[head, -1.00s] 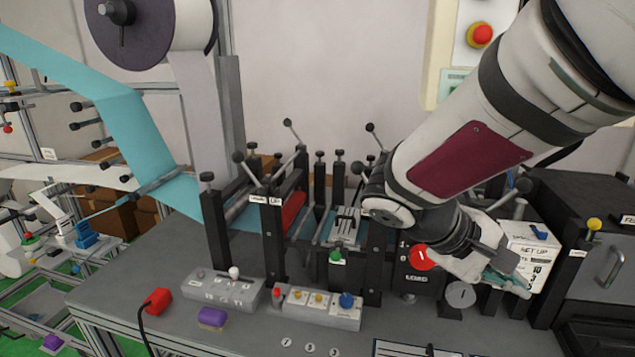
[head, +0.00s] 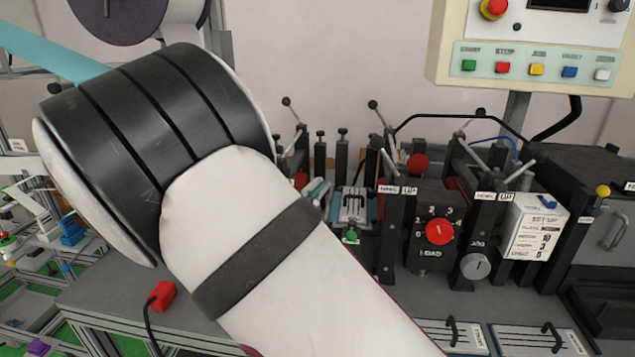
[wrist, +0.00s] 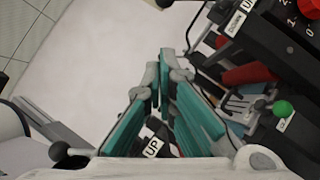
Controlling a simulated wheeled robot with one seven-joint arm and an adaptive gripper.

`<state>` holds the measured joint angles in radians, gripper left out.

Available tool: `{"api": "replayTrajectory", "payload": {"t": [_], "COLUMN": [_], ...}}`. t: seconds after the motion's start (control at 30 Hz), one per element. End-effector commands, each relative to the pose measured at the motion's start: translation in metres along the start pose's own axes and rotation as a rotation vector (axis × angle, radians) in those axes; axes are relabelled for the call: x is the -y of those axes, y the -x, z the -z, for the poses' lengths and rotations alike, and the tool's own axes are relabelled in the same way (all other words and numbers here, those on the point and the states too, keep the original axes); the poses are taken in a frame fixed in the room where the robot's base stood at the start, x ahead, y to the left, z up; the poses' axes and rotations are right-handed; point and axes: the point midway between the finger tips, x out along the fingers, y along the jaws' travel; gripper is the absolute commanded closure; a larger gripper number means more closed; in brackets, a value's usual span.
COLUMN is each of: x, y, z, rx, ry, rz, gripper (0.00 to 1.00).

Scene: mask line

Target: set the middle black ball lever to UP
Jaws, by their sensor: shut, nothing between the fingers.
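The middle station's lever has a black ball (head: 376,141) on a grey rod that leans up and left in the head view. Beside the rod is a post with a DOWN label (head: 388,189) and an UP label (head: 409,190). The same label pair (wrist: 238,20) shows at the upper right of the wrist view, where I cannot make out this lever's ball. My gripper (wrist: 160,72) has teal fingers with grey tips, close together and empty. Another black ball lever (wrist: 58,151) shows at lower left, near another UP label (wrist: 152,148).
Right of the middle station are a red dial (head: 439,231) and a grey knob (head: 475,266), then another labelled station. A green ball (wrist: 283,108) sits between the stations. A button panel (head: 535,67) hangs above. A blank wall lies behind.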

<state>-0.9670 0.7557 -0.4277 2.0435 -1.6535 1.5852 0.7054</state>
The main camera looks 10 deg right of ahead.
Motion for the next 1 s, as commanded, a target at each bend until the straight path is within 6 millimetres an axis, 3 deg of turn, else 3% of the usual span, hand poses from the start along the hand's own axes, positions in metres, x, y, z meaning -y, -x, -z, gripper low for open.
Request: {"api": "replayTrajectory", "payload": {"t": [0.4, 0.63, 1.0], "x": [0.001, 0.000, 0.001], "y": [-0.082, -0.102, -0.108], "z": [-0.003, -0.025, -0.029], "rx": [0.004, 0.001, 0.000], "ry": [0.001, 0.001, 0.001], "rz": [0.003, 0.003, 0.003], "gripper": [1.00, 1.00, 1.00]}}
